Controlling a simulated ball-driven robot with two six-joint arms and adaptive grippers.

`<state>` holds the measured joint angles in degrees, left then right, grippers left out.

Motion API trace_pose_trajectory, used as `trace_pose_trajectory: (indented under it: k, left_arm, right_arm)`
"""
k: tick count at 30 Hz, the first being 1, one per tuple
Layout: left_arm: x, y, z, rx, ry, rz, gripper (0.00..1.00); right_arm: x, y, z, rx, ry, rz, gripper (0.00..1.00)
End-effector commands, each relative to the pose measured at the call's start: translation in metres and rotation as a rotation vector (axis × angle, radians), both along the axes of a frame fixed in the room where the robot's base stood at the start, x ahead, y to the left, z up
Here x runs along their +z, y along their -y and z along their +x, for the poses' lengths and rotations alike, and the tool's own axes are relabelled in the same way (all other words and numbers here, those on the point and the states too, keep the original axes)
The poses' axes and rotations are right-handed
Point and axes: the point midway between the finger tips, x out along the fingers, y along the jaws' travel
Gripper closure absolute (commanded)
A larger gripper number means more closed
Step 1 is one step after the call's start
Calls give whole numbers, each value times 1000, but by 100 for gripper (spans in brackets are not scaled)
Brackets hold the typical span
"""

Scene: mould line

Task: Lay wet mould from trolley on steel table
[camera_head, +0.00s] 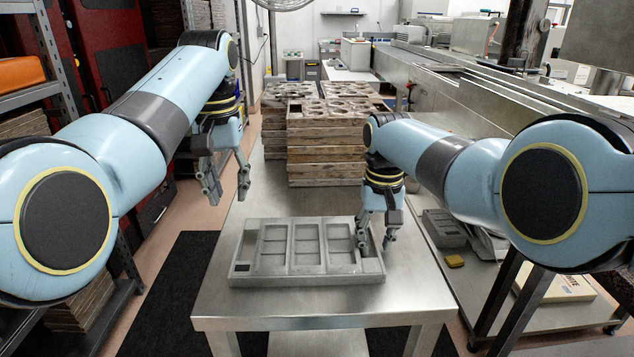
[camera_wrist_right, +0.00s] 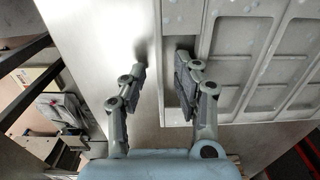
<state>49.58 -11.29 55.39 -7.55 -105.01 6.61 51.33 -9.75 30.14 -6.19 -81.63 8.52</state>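A grey rectangular mould (camera_head: 305,262) with several recessed panels lies flat on the bare steel table (camera_head: 225,300) in front of me. Its right end also fills the upper right of the right wrist view (camera_wrist_right: 270,55). My right gripper (camera_head: 389,244) is at the mould's right end. In the right wrist view its fingers (camera_wrist_right: 160,75) are apart, on either side of the mould's end wall, one over the table and one at the end recess. A gap shows beside the wall. My left gripper (camera_head: 228,194) is open and empty, raised beyond the mould's left end, clear of it.
Stacked wooden moulds (camera_head: 326,150) stand at the far end of the table. Right of it, a lower surface holds a grey box (camera_head: 444,229) and a yellow sponge (camera_head: 455,261). A rack (camera_head: 50,75) stands at left. The table left of the mould is narrow.

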Motion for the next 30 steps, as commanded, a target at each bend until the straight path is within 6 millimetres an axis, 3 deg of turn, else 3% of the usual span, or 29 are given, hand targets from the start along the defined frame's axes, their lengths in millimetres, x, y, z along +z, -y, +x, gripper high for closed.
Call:
trace_pose_trajectory:
  k: [5, 16, 21, 30]
  left_arm:
    - [1, 0, 0, 0, 0, 0, 69]
    - [0, 0, 0, 0, 0, 0, 69]
    - [0, 0, 0, 0, 0, 0, 69]
    - [0, 0, 0, 0, 0, 0, 69]
  right_arm:
    - [21, -1, 1, 0, 5, 1, 69]
    - [100, 0, 1, 0, 3, 0, 69]
    - [114, 0, 0, 0, 1, 0, 69]
    - [116, 0, 0, 0, 0, 0, 69]
